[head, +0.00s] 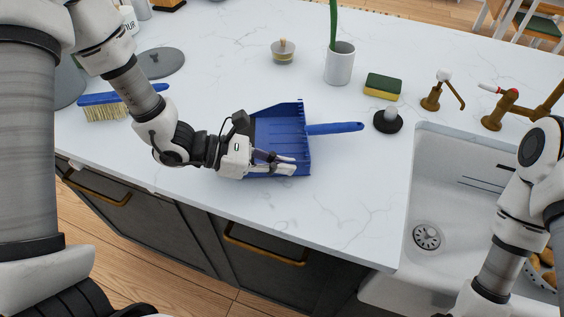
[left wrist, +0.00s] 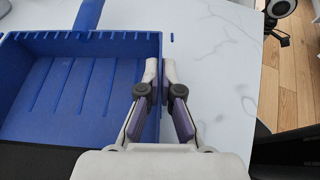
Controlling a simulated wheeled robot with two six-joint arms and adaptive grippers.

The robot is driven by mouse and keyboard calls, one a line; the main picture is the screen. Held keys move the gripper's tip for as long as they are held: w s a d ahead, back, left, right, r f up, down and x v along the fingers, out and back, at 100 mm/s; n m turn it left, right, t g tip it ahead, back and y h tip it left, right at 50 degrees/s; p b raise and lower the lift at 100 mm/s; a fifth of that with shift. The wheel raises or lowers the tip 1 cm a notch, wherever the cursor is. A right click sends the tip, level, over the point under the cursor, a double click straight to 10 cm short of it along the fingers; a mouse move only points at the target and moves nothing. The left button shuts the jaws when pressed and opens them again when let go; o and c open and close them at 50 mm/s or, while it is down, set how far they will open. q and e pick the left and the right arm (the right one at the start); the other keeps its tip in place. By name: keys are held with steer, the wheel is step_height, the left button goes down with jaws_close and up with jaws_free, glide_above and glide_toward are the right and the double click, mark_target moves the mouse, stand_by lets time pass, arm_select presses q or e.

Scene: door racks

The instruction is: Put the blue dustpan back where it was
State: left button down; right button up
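The blue dustpan (head: 287,123) is at the counter's middle, near the front edge, with its handle (head: 335,128) pointing right. My left gripper (head: 292,165) is at the dustpan's near side wall. In the left wrist view, the dustpan (left wrist: 80,85) fills the left, and the fingers of my left gripper (left wrist: 160,70) are close together on either side of its wall. The gripper appears shut on that wall. I cannot tell whether the dustpan touches the counter. My right arm shows at the right, but its gripper is out of view.
A blue-handled brush (head: 118,97) lies at the left. A white cup (head: 340,65), a green-yellow sponge (head: 383,86) and a black-based scrubber (head: 388,121) stand behind the dustpan. The white sink (head: 450,190) is at the right. The counter front right of the dustpan is clear.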

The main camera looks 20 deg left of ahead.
arm_select(q)
steer(key=shift+s+f, duration=0.1)
steer(key=shift+f, duration=0.05)
steer(key=c, duration=1.3)
jaws_free()
